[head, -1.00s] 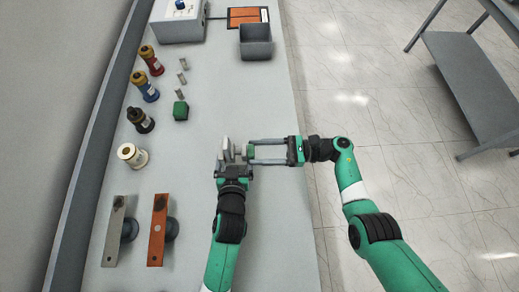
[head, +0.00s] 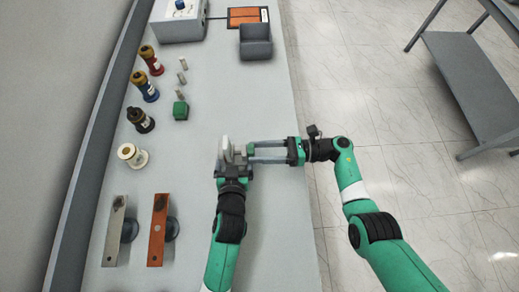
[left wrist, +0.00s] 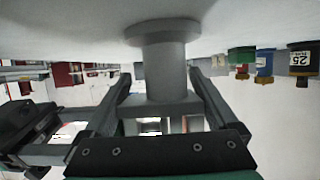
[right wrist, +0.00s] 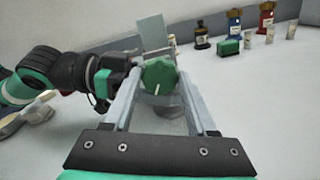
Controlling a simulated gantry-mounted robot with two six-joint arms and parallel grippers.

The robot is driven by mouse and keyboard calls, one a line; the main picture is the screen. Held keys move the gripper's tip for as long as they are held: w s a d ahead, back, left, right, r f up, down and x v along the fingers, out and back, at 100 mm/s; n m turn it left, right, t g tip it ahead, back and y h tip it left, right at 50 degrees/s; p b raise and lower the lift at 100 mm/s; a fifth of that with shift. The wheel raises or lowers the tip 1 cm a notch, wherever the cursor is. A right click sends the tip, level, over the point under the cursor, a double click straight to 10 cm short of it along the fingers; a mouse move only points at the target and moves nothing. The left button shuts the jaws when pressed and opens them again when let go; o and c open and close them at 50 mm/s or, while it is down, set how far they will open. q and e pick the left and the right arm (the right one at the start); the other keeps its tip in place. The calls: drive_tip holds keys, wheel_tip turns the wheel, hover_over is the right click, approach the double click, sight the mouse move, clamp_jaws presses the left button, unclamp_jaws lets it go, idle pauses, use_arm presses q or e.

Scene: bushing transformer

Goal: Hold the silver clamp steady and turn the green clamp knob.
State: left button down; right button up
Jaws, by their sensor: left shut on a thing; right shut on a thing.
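The silver clamp (head: 226,153) stands at the right part of the table, with my left gripper (head: 232,172) shut on it from the near side. In the left wrist view the clamp's round grey column (left wrist: 165,75) sits between the two fingers. The green clamp knob (right wrist: 159,76) shows in the right wrist view between the fingertips of my right gripper (right wrist: 152,82), with a white mark on its face. My right gripper (head: 252,151) is shut on the knob from the right. In the head view its fingers and the clamp partly hide the knob.
A green block (head: 180,111), several bushings such as the black one (head: 141,121), and small cylinders stand to the left. A grey plate (head: 117,230) and an orange plate (head: 158,230) lie at near left. A grey bin (head: 256,43) is at the back.

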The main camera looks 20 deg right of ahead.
drive_tip(key=m, duration=0.5)
drive_tip(key=shift+m, duration=0.3)
idle(0.4)
drive_tip(key=o, duration=1.4)
drive_tip(key=shift+c, duration=0.2)
drive_tip(key=shift+d, duration=0.1)
drive_tip(key=v, duration=1.2)
